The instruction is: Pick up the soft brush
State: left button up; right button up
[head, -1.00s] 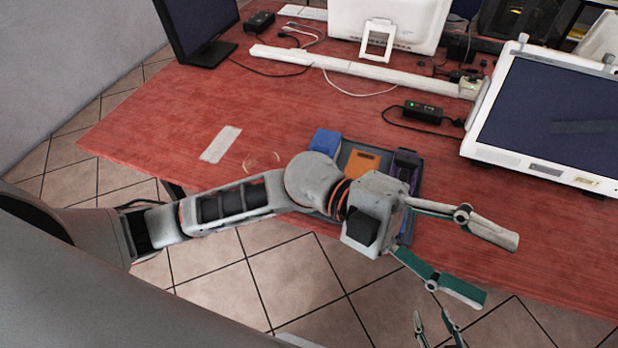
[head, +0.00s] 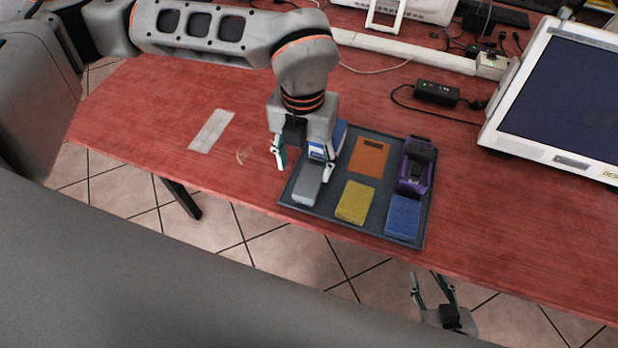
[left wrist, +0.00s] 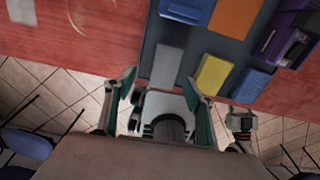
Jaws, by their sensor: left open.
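I cannot tell for sure which item is the soft brush; several items lie on a dark tray (head: 330,206). A grey block (head: 307,184) lies at its front left, and a blue item (head: 340,130) behind it is partly hidden by my left gripper. My left gripper (head: 305,172) is open and empty, pointing down over the tray's left side; its fingers (left wrist: 158,84) also show in the left wrist view, just short of the grey block (left wrist: 167,66). My right gripper (head: 425,276) is open and empty, beyond the table's front edge.
The tray also holds an orange item (head: 369,157), a purple and black item (head: 416,168), a yellow block (head: 356,203) and a blue block (head: 403,216). A white strip (head: 211,131) lies on the red table. A black adapter (head: 436,92) and screen (head: 565,95) stand behind right.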

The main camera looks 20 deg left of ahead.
aim_at(309, 180)
pick_arm(q)
notch_tip(309, 180, down, 2)
jog(key=f, duration=0.3)
jog(key=d+f, duration=0.1)
jog(key=f, duration=0.1)
jog(key=shift+w+f, duration=0.2)
jog(key=shift+f, duration=0.1)
jog(key=shift+r, duration=0.1)
jog(key=c, duration=1.2)
